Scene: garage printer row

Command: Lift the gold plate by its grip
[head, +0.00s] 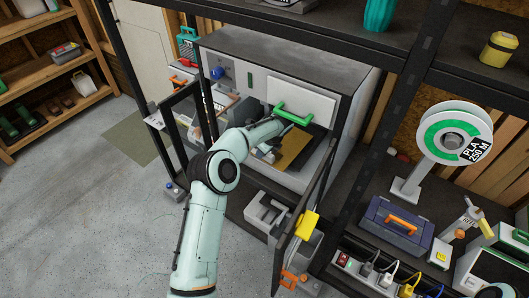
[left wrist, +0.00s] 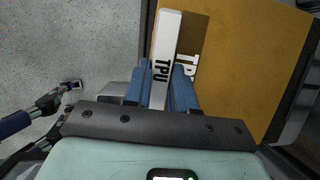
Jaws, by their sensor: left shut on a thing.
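The gold plate (head: 294,150) lies inside the open grey printer in the head view. In the left wrist view the gold plate (left wrist: 240,60) fills the upper right. In the head view my left gripper (head: 266,152) is inside the printer at the plate's left side, partly hidden by my arm.
The printer's left door (head: 184,125) and right door (head: 300,215) stand open on either side of my arm. A panel with a green handle (head: 294,113) is above the plate. A filament spool (head: 452,138) and a blue toolbox (head: 396,228) stand at right.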

